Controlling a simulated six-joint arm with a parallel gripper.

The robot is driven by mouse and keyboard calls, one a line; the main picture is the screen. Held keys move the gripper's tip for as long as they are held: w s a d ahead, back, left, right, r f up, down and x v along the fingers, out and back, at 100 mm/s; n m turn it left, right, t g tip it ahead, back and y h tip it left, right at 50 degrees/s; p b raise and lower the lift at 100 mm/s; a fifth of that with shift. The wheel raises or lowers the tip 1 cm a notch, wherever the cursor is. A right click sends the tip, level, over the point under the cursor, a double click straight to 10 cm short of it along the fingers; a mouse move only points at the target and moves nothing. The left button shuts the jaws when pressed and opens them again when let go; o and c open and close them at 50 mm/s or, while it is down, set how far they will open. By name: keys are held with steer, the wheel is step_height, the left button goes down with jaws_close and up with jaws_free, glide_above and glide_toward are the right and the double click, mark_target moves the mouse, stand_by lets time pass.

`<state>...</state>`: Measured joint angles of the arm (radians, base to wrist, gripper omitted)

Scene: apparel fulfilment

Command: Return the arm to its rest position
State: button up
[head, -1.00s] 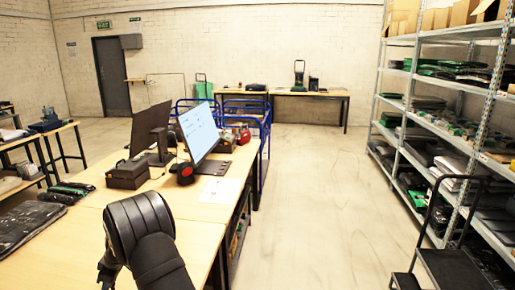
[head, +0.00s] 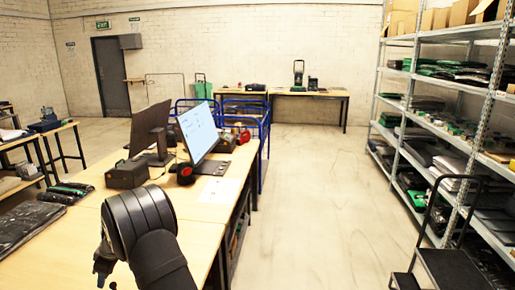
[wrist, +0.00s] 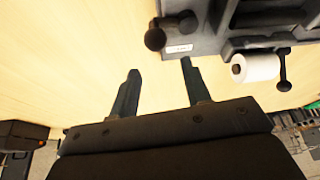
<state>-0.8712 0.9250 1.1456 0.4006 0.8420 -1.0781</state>
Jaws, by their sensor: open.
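My arm (head: 140,225) is in the foreground of the head view, above the light wooden packing table (head: 65,250). My gripper (wrist: 157,74) shows in the wrist view with its two dark fingers apart and nothing between them. Pale wooden table top lies behind the fingers. A grey device (wrist: 205,35) with dark knobs and a white roll (wrist: 256,67) is near the right finger in that view; I cannot tell whether they touch. In the head view the fingers are mostly hidden by my arm.
A monitor (head: 198,130), a dark box (head: 127,174), a red-and-black device (head: 184,174) and a paper sheet (head: 220,190) are on the table beyond my arm. Dark packages (head: 25,226) lie at left. A shelf rack (head: 450,100) and step stool (head: 450,265) stand at right. The middle floor is clear.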

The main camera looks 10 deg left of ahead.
mark_target(111, 284)
steer(key=f, duration=0.4)
steer(key=shift+d+f, duration=0.25)
steer(key=shift+d, duration=0.1)
steer(key=d, duration=0.1)
steer(key=s+d, duration=0.1)
steer(key=d, duration=0.1)
steer(key=shift+s+d+r, duration=0.2)
steer(key=shift+s+d, duration=0.1)
steer(key=shift+s, duration=0.1)
steer(key=s, duration=0.4)
steer(key=shift+s+f, duration=0.1)
steer(key=shift+s, duration=0.05)
steer(key=shift+o, duration=0.4)
steer(key=shift+s+a, duration=0.25)
steer(key=shift+s, duration=0.25)
steer(key=shift+c, duration=0.4)
steer(key=w+d+r+m+t, duration=0.2)
steer(key=d+r+m+t, duration=0.1)
steer(key=d+r+m, duration=0.45)
steer(key=shift+m+h, duration=0.35)
steer(key=shift+h, duration=0.05)
steer(key=shift+w+a+f, duration=0.3)
steer(key=shift+a+f, duration=0.5)
steer(key=shift+f, duration=0.4)
steer(key=shift+w+a+f, duration=0.35)
steer(key=shift+a+f, duration=0.45)
steer(key=shift+f, duration=0.35)
steer(key=shift+w+a+f, duration=0.3)
steer(key=shift+a+f, duration=0.5)
steer(key=shift+f, duration=0.4)
